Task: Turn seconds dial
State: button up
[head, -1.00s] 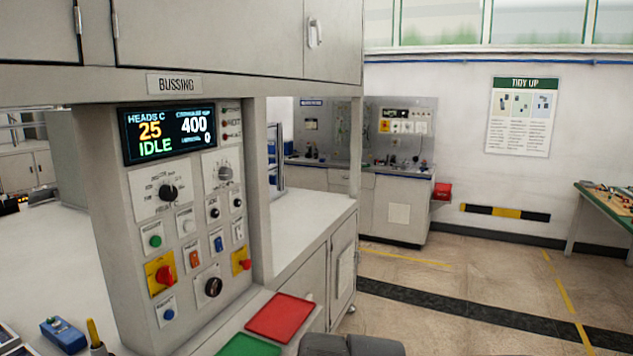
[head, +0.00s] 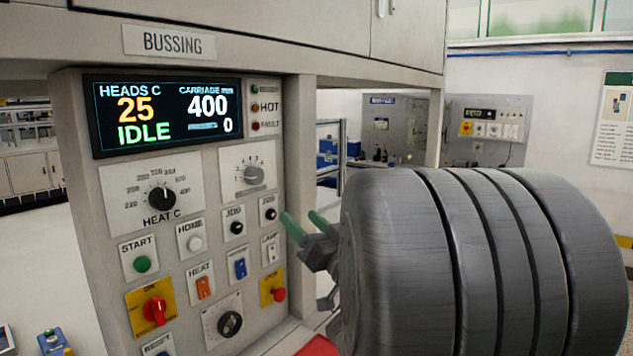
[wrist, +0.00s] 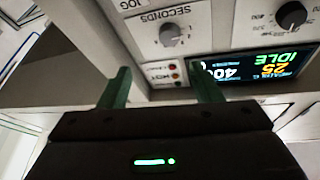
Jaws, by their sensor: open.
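The seconds dial (head: 250,174) is a grey knob on a white plate at the upper right of the bussing control panel, under the display. In the wrist view the dial (wrist: 170,34) sits on a plate lettered SECONDS, upside down, above and between my fingers. My gripper (head: 304,226) has two green fingers, apart and empty, to the right of the panel and lower than the dial in the head view. In the wrist view my gripper (wrist: 160,88) shows its fingers spread. Neither finger is seen touching the dial.
The black heat dial (head: 162,198) is left of the seconds dial. The display (head: 165,115) reads 25, IDLE and 400. Jog knobs (head: 236,228), a heat switch (head: 204,287) and a red rotary switch (head: 155,310) are below. My arm covers the right side.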

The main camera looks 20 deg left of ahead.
aim_at(258, 178)
jog(key=shift+n+g+y, duration=0.4)
jog(key=shift+y, duration=0.1)
jog(key=p+x, duration=0.1)
jog(key=x, duration=0.3)
jog(key=p+x, duration=0.2)
jog(key=x, duration=0.3)
jog(key=p+x, duration=0.1)
jog(key=x, duration=0.4)
jog(key=shift+s+a+r+p, duration=0.15)
jog(key=shift+s+a+p, duration=0.1)
jog(key=shift+a+p, duration=0.15)
jog(key=c, duration=1)
